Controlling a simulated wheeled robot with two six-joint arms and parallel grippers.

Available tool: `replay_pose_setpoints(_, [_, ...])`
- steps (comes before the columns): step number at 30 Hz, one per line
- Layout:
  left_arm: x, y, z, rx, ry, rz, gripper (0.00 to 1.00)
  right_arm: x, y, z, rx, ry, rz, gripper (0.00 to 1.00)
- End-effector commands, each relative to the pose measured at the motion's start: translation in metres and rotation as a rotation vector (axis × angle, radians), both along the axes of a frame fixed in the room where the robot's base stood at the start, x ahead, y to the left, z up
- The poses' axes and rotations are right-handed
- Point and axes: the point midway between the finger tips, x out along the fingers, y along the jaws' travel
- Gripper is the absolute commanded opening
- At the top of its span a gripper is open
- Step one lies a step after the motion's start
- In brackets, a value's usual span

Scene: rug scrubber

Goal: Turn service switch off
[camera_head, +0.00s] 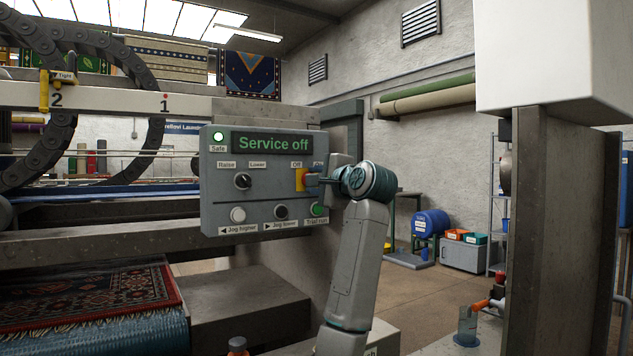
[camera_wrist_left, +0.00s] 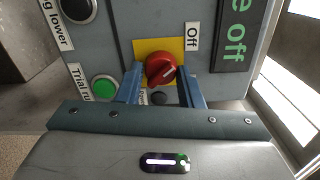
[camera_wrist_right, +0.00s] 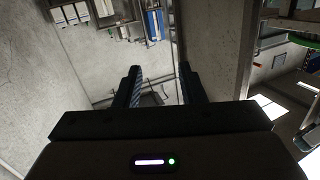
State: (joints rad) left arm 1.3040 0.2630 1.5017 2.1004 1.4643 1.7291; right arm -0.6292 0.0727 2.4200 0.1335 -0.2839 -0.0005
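The service switch is a red knob (camera_wrist_left: 161,69) on a yellow plate (camera_head: 300,180) of the grey control panel (camera_head: 225,185). The panel's display (camera_head: 272,143) reads "Service off", and the "Safe" lamp (camera_head: 218,135) is lit green. My left gripper (camera_head: 320,182) is at the switch, its fingers on either side of the knob, with a gap on both sides. My right gripper (camera_wrist_right: 160,82) is open and empty, seen only in its wrist view.
The panel also bears a Raise/Lower knob (camera_head: 242,181), jog buttons and a green "Trial run" button (camera_wrist_left: 104,88) close to my left fingers. A rug (camera_head: 90,295) lies at the lower left. A grey post (camera_head: 549,220) stands at the right.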

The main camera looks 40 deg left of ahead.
Motion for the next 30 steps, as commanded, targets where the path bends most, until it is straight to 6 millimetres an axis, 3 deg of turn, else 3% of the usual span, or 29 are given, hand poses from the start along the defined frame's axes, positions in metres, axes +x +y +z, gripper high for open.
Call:
replay_pose_setpoints(1, [0.0, 0.0, -0.001, -0.001, 0.001, 0.0, 0.43, 0.0, 0.0, 0.0, 0.0, 0.0, 0.0, 0.36])
replay_pose_setpoints(3, [0.0, 0.0, -0.001, 0.0, 0.001, 0.0, 0.53, 0.0, 0.0, -0.001, 0.0, 0.001, 0.0, 0.36])
replay_pose_setpoints(14, [-0.001, -0.006, 0.0, 0.002, 0.0, -0.002, 0.53, 0.0, 0.0, -0.001, 0.0, 0.0, 0.0, 0.36])
replay_pose_setpoints(30, [-0.026, -0.096, -0.001, 0.0, 0.001, -0.003, 0.53, 0.004, -0.001, 0.012, -0.003, -0.067, -0.005, 0.36])
